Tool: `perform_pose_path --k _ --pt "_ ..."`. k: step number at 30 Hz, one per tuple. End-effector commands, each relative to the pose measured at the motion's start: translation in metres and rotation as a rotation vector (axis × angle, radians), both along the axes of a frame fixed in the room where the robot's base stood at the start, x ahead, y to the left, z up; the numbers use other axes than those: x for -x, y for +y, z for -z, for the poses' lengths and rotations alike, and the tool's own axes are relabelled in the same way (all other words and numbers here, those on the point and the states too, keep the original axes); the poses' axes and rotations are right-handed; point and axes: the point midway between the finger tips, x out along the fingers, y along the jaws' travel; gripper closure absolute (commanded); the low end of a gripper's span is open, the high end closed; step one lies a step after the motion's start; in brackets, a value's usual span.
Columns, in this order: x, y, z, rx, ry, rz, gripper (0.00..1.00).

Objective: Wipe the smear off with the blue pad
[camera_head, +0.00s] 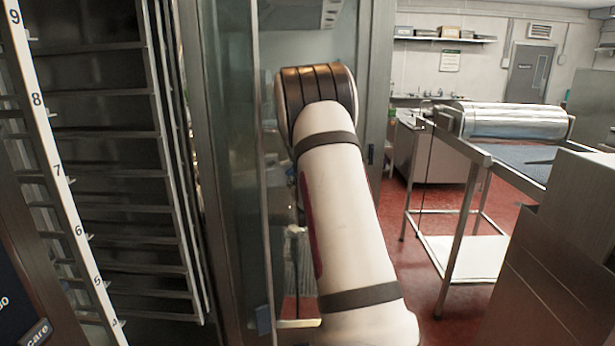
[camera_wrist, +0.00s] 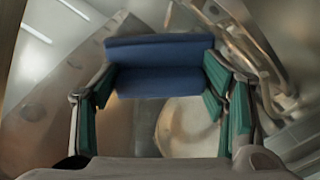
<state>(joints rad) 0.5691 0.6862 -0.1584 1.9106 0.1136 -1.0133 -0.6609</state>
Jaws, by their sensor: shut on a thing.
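The blue pad (camera_wrist: 158,67) is held crosswise between the fingertips of my gripper (camera_wrist: 157,80) in the wrist view. The green-lined fingers stand on either side and are shut on it. A glass panel (camera_head: 228,150) in a metal frame stands in front of my arm in the head view. A small blue patch (camera_head: 263,319) shows low at the glass; I cannot tell if it is the pad or its reflection. My own arm hides most of my gripper there. I cannot make out the smear for certain in either view. Whether the pad touches a surface is unclear.
A tall rack (camera_head: 100,150) with several shelves and a numbered strip stands at the left. A metal table (camera_head: 480,158) with a shiny roller (camera_head: 510,120) is at the right. Steel cabinets (camera_head: 560,240) fill the lower right. Red floor (camera_head: 395,225) shows between arm and table.

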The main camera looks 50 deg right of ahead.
Motion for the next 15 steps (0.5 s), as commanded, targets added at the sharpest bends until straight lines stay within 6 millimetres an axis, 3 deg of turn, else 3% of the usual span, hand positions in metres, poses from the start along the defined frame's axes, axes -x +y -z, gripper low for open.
perform_pose_path --k 5,15 --pt "-0.002 0.007 -0.004 0.005 -0.006 -0.011 0.74" --pt "0.023 0.027 -0.003 0.003 -0.003 -0.007 0.74"
